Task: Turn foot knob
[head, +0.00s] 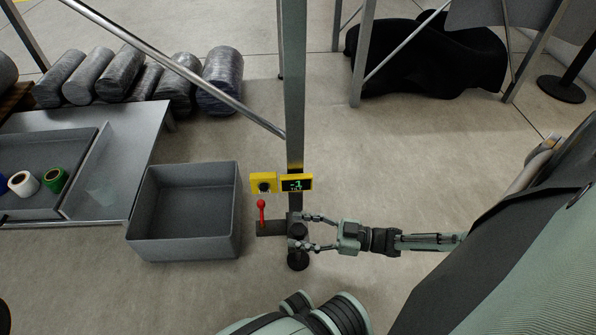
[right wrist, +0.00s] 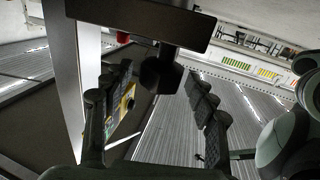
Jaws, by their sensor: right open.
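A grey metal post runs down the head view to a black round foot (head: 298,262). Just above the foot, a dark knob (head: 298,231) sits at the post's lower end. My right gripper (head: 296,231) comes in from the right, open, with one finger above and one below the knob in the picture. In the right wrist view the dark faceted knob (right wrist: 160,74) shows between the spread fingers, beneath a dark bar (right wrist: 140,22). I cannot tell whether a finger touches it. My left gripper is not in view.
A yellow display (head: 296,183) reading -1, a yellow box with a black button (head: 263,183) and a red-tipped lever (head: 261,211) sit close by the knob. A grey bin (head: 146,222) stands to the left. Floor right of the post is mostly clear.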

